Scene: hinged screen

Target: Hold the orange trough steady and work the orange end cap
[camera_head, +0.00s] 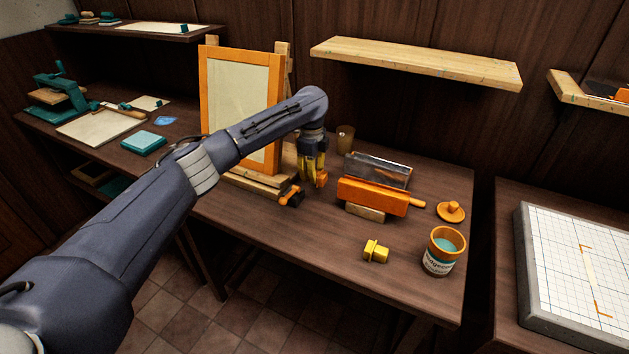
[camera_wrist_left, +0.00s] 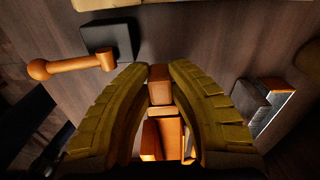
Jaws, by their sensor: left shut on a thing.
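The orange trough (camera_head: 372,197) lies lengthwise near the middle of the table, over a pale wooden block (camera_head: 365,214). A short orange handle (camera_head: 417,203) sticks out at its right end. I cannot tell whether this piece is the end cap. My right gripper is in neither view.
An orange-framed screen (camera_head: 240,100) stands behind the arm. A dark block with an orange lever (camera_head: 291,196) is just left of my gripper. A metal trough (camera_head: 378,170) lies behind the orange one. A yellow piece (camera_head: 376,251), jar (camera_head: 441,253) and orange lid (camera_head: 451,211) stand at the front right.

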